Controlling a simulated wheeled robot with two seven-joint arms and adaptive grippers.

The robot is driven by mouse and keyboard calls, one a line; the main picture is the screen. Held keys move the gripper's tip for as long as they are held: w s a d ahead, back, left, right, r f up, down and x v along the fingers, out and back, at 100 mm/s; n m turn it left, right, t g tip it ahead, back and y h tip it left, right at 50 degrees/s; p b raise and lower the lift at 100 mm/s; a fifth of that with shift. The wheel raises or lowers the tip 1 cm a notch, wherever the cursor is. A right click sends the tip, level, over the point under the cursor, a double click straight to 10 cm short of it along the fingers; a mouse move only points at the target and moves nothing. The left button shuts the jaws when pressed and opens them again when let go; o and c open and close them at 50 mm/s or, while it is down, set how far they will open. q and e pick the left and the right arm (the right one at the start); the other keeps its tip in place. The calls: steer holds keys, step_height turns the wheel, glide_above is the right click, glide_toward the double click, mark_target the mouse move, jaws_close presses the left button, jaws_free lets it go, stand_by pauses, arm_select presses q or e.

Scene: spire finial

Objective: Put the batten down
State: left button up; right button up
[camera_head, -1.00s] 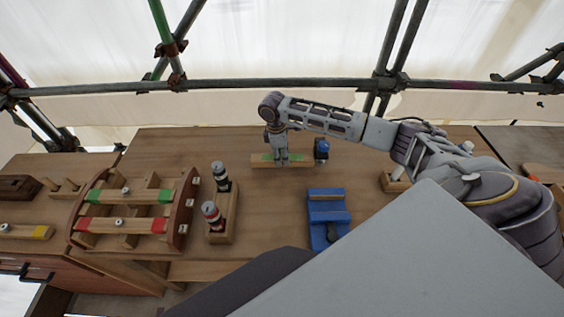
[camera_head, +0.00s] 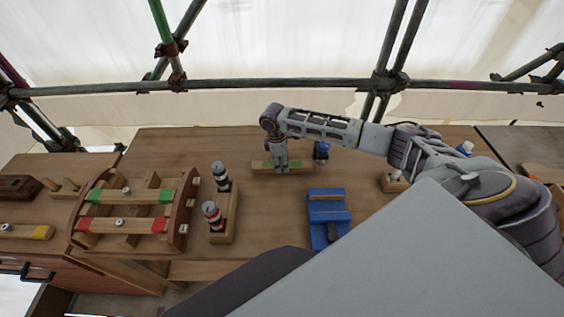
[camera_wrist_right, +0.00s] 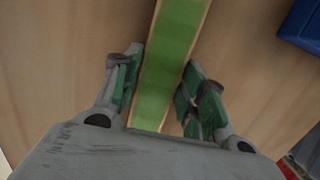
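The batten (camera_head: 259,167), a wooden strip with green patches, lies flat on the bench behind the blue block. In the right wrist view the batten's green face (camera_wrist_right: 170,60) runs between the two fingers. My right gripper (camera_head: 281,165) points straight down over the batten's middle. In the wrist view the right gripper (camera_wrist_right: 162,85) has its green-padded fingers on either side of the batten, with a narrow gap showing at each side, so it looks open. The batten's underside is hidden. My left gripper is not in view.
A blue block-like fixture (camera_head: 329,205) stands nearer on the bench (camera_head: 160,145). A small blue-topped item (camera_head: 321,150) is close right of the batten.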

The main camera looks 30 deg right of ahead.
steer(key=o, duration=0.3)
steer(key=shift+r, duration=0.2)
step_height(320, 180, up, 12)
steer(key=a+b, duration=0.1)
steer(key=shift+w+a, duration=0.15)
steer(key=shift+w, duration=0.25)
stand_by(0.3)
steer(key=shift+s+f, duration=0.1)
steer(key=shift+f, duration=0.1)
stand_by(0.6)
